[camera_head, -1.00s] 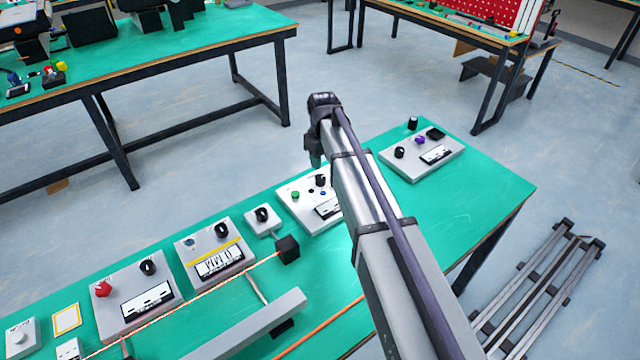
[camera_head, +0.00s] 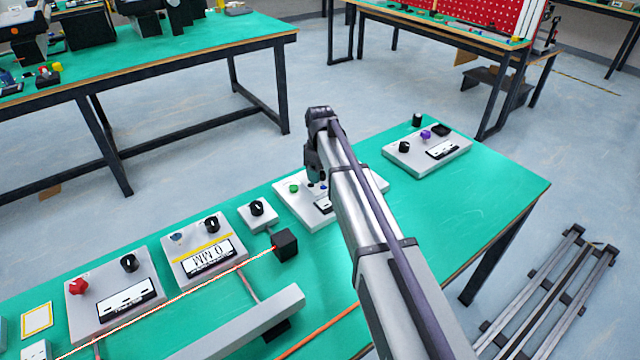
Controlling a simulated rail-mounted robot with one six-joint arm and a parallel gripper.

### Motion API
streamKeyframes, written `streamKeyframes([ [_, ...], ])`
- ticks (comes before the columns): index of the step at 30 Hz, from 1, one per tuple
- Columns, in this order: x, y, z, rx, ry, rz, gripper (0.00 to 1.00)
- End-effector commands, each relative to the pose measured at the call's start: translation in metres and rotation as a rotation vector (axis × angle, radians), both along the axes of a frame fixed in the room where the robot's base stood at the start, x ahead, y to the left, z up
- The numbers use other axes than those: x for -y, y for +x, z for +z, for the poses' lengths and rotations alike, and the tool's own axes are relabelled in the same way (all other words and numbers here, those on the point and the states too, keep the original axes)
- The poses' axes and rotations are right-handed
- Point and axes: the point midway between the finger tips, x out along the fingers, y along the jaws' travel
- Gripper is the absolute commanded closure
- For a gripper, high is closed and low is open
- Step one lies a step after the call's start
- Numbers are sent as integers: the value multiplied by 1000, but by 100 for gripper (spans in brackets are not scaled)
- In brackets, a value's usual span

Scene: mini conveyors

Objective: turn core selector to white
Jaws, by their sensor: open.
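Several control panels with black knobs stand on the green table; their labels are too small to read, so I cannot tell for sure which knob is the core selector. My gripper (camera_head: 316,184) points down over the white panel with a green button (camera_head: 294,188). It is open, above or around where that panel's black knob sits. The knob is mostly hidden behind the gripper, so its setting and any contact cannot be told. My arm also hides the right part of this panel.
To the left are a small box with a black knob (camera_head: 257,208), a yellow-striped panel (camera_head: 183,262) and a red-knob panel (camera_head: 80,312). A black block (camera_head: 285,244) stands in front. A panel with a purple knob (camera_head: 426,134) is at right. The table's right part (camera_head: 490,190) is clear.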

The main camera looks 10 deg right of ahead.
Motion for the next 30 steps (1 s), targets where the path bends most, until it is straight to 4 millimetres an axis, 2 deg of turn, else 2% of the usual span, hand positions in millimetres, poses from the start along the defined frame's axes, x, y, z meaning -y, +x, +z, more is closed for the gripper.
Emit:
streamKeyframes([
  [1,0,0,-4,0,0,0,38],
  [8,0,0,-1,0,0,0,40],
  [23,0,0,-1,0,0,0,87],
  [30,0,0,-1,0,0,-18,87],
])
